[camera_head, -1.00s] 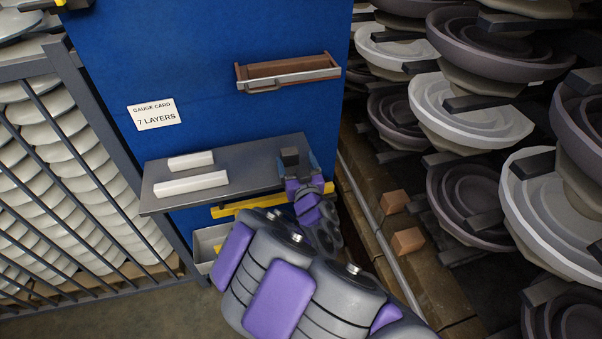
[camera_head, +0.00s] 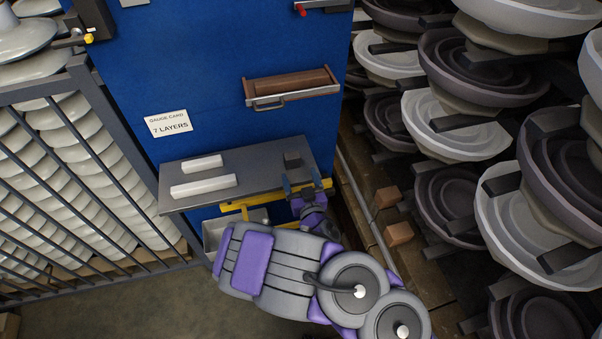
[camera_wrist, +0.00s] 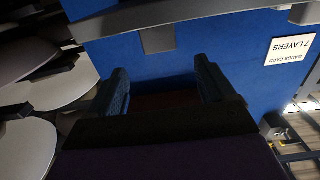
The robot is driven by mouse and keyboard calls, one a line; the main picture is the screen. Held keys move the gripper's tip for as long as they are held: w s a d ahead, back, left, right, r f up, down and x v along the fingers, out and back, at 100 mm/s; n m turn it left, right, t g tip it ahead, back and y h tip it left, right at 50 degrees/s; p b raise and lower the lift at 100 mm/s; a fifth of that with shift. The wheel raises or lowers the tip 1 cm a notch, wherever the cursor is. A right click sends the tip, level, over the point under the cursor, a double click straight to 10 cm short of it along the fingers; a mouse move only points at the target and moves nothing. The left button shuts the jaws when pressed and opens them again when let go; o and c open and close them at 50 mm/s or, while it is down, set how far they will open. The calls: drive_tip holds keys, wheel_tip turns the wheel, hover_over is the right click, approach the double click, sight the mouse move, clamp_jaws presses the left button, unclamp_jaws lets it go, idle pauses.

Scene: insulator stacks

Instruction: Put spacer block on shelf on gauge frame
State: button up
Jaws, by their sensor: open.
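A small dark block (camera_head: 291,159) stands on the right end of the grey shelf (camera_head: 245,172); I take it for the spacer block. In the wrist view, which is upside down, a grey block (camera_wrist: 158,39) shows against the shelf edge (camera_wrist: 205,14). The yellow gauge frame (camera_head: 234,206) sits just below the shelf front, partly hidden by my gripper and arm. My gripper (camera_head: 302,183) is open and empty in front of the shelf's right end, apart from the dark block. Its two fingers flank an empty gap in the wrist view (camera_wrist: 166,82).
Two white blocks (camera_head: 203,186) lie on the shelf's left part. A brown tray (camera_head: 290,87) with a handle hangs above on the blue panel (camera_head: 215,65). A grey bin (camera_head: 215,230) is below. Insulator stacks (camera_head: 455,120) crowd the right; a barred cage (camera_head: 75,150) stands left.

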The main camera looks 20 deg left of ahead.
drive_tip(key=shift+s+d+p, duration=0.25)
drive_tip(key=shift+d+p, duration=0.05)
drive_tip(key=shift+p, duration=0.1)
drive_tip(key=w+d+r+m+h, duration=0.2)
drive_tip(key=w+d+m+h, duration=0.1)
drive_tip(key=d+h, duration=0.3)
drive_tip(key=w+d+r+m+h, duration=0.2)
drive_tip(key=w+d+m+h, duration=0.15)
drive_tip(key=d, duration=0.55)
drive_tip(key=s+d+r+m+g+h, duration=0.25)
drive_tip(key=s+d+g, duration=0.2)
drive_tip(key=d, duration=0.45)
drive_tip(key=s+d+r+n+g, duration=0.1)
drive_tip(key=s+r+g, duration=0.3)
drive_tip(key=s, duration=0.8)
drive_tip(key=s+d+r+n+g+y, duration=0.1)
drive_tip(key=s+r+g, duration=0.3)
drive_tip(key=s, duration=0.8)
drive_tip(key=s+d+r+g+y, duration=0.1)
drive_tip(key=s+d+r+g, duration=0.2)
drive_tip(key=s+r, duration=0.4)
drive_tip(key=s+g, duration=0.1)
drive_tip(key=s, duration=0.5)
drive_tip(key=shift+d+r+n, duration=0.2)
drive_tip(key=shift+d+n, duration=0.1)
drive_tip(key=shift+n, duration=0.1)
drive_tip(key=shift+g, duration=0.25)
